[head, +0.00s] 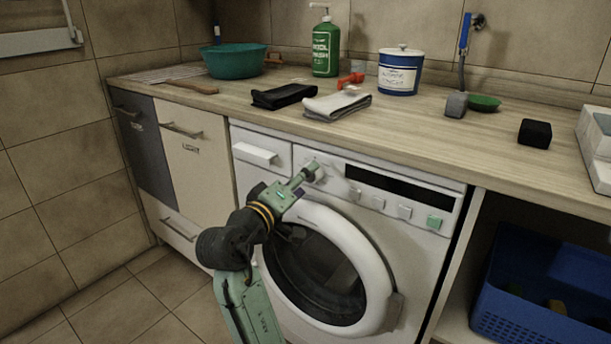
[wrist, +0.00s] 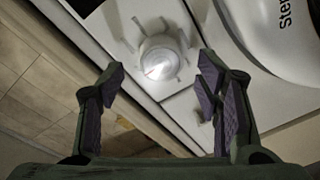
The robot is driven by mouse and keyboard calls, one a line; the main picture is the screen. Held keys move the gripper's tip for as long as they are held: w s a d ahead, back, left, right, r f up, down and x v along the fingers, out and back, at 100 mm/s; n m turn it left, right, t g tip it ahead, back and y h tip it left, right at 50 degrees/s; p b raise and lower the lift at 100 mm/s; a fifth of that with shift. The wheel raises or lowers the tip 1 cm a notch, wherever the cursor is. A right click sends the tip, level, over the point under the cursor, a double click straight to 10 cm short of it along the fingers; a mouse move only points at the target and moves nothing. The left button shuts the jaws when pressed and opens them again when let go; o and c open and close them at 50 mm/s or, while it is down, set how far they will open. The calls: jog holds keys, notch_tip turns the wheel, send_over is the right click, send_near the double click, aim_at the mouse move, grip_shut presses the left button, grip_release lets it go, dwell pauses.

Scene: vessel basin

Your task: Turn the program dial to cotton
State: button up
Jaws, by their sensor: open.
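The white washing machine (head: 425,252) stands under the worktop. Its round program dial (head: 316,167) is on the front panel, partly hidden by my gripper (head: 304,177) in the head view. In the wrist view the pale dial (wrist: 160,57) is ringed by short raised marks, and I cannot read any program name, including cotton. My gripper also shows in the wrist view (wrist: 160,72), open, with a purple-padded finger on each side of the dial. The fingertips look apart from the dial; their exact depth is unclear.
A dark display (head: 402,187) and several square buttons (head: 405,211) lie right of the dial. The detergent drawer (head: 255,154) is left of it. The round door (head: 340,225) bulges out below. Cloths (head: 337,105) lie on the worktop above. A blue basket (head: 540,325) is at lower right.

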jog(key=shift+x, duration=1.25)
jog(key=shift+c, duration=0.5)
jog(key=c, duration=1.1)
